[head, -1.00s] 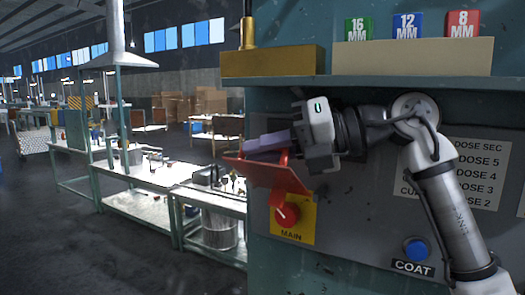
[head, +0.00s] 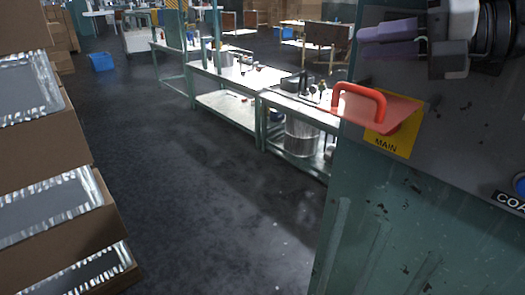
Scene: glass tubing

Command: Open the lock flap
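The red lock flap (head: 398,117) is in the head view, at the left edge of the grey panel. It juts out from the panel, with its red loop handle (head: 362,95) up at the near edge. The yellow MAIN plate (head: 388,145) shows below it; the flap hides the red knob. My gripper (head: 386,38) is at the upper right, above the flap. Its two purple fingers lie close against each other, pointing left, with nothing seen between them. They look apart from the flap and handle.
The green cabinet (head: 400,235) fills the lower right. A blue button shows partly at the right edge, by the COAT label (head: 509,203). Boxes with foil-edged tops (head: 50,208) stand at the left. Dark floor (head: 190,200) is open between them, with workbenches (head: 235,75) behind.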

